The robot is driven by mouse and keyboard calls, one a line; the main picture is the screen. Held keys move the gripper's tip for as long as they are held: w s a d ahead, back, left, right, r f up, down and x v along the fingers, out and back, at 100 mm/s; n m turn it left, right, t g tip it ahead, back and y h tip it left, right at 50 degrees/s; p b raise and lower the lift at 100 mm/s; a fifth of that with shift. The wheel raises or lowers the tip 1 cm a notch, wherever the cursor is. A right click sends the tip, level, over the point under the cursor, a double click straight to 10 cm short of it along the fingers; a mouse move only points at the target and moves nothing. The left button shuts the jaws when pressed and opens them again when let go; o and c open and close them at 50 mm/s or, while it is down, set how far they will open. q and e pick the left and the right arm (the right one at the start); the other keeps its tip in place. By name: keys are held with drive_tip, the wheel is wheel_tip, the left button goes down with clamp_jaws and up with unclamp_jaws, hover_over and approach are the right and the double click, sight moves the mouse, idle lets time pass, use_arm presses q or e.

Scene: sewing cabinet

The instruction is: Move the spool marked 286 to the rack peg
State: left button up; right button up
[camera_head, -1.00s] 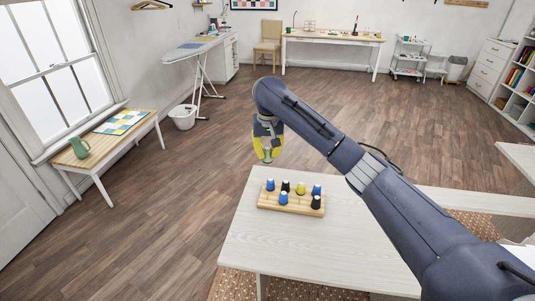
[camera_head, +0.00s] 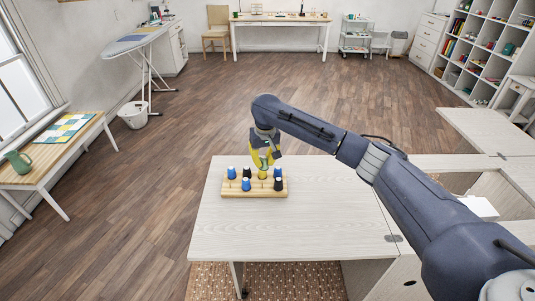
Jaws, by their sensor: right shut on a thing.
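My right gripper (camera_head: 264,157), with yellow fingers, is shut on a small green spool (camera_head: 263,161) and points down over the back row of the wooden rack (camera_head: 228,190). The rack stands on the pale table and holds blue, black and yellow spools in two rows. The yellow spool (camera_head: 263,174) is just below the held spool in the picture; I cannot tell the gap between them. The front row has a blue spool (camera_head: 246,184) and a black spool (camera_head: 278,184), with a space between them. Number marks are too small to read. My left gripper is out of view.
The pale table (camera_head: 290,225) is clear around the rack. A cabinet top with an opening adjoins it on the right. A side table with a green jug (camera_head: 18,162) stands at the far left, apart from the rack.

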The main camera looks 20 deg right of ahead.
sight(262, 169)
drive_tip(key=shift+a+f, duration=0.35)
drive_tip(key=shift+f, duration=0.1)
drive_tip(key=shift+w+f, duration=0.1)
drive_tip(key=shift+f, duration=1.8)
drive_tip(key=shift+f, duration=2.3)
drive_tip(key=o, duration=0.9)
drive_tip(key=shift+s+r, duration=0.3)
drive_tip(key=shift+r, duration=1.7)
drive_tip(key=shift+s+r, duration=0.3)
drive_tip(key=shift+r, duration=1.65)
drive_tip(key=shift+s+r, duration=0.3)
drive_tip(key=shift+r, duration=1.7)
drive_tip(key=shift+f, duration=0.1)
